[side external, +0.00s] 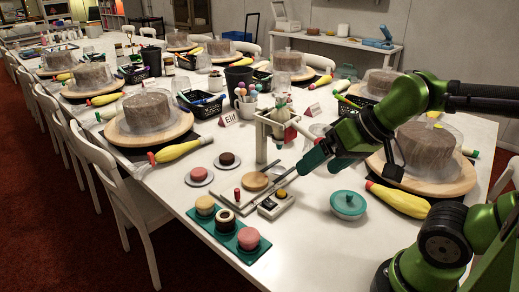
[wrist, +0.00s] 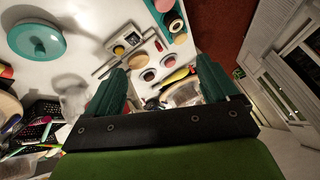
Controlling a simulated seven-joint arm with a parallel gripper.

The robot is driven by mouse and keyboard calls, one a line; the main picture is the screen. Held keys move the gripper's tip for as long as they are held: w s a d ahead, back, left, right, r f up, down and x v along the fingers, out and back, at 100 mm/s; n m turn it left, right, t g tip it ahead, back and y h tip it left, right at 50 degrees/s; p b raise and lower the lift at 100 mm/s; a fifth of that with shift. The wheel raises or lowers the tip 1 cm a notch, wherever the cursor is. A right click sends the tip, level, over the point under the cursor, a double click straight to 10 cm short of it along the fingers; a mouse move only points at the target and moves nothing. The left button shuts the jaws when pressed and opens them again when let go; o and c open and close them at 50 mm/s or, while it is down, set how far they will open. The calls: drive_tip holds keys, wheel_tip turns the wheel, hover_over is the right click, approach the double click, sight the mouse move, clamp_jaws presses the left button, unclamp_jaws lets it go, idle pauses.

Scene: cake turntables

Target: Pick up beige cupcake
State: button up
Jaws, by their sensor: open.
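The beige cupcake (side external: 205,204) sits at the far-left end of a teal tray (side external: 216,233) in the side external view. A dark, cream-topped cake (side external: 225,220) and a pink cake (side external: 248,238) share the tray. My gripper (side external: 304,168) is above the table, right of and apart from the tray, over the area of a small board. In the wrist view my gripper (wrist: 161,67) has its two teal fingers wide apart with nothing between them. The tray's cakes show at the top there, small and partly cut off.
A teal lidded dish (side external: 348,204) stands right of the tray. A white frame stand (side external: 261,138), a scale (side external: 276,204) and small plates with a pink cake (side external: 199,174) and a dark cake (side external: 227,159) are nearby. A covered cake turntable (side external: 148,135) stands further left.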

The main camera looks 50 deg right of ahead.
drive_tip(key=w+a+f+g, duration=0.1)
drive_tip(key=w+a+g, duration=0.1)
drive_tip(key=w, duration=0.6)
drive_tip(key=w+a+f+g, duration=0.1)
drive_tip(key=w+a+g, duration=0.15)
drive_tip(key=w, duration=0.55)
drive_tip(key=m+g+h, duration=0.1)
drive_tip(key=g+h, duration=0.1)
drive_tip(key=g, duration=0.1)
hover_over(205, 202)
wheel_tip(205, 202, down, 3)
drive_tip(key=shift+m, duration=0.3)
wheel_tip(205, 202, down, 11)
drive_tip(key=shift+a+r, duration=0.1)
drive_tip(key=shift+a, duration=0.05)
drive_tip(key=shift+f, duration=3.2)
drive_tip(key=c, duration=1.2)
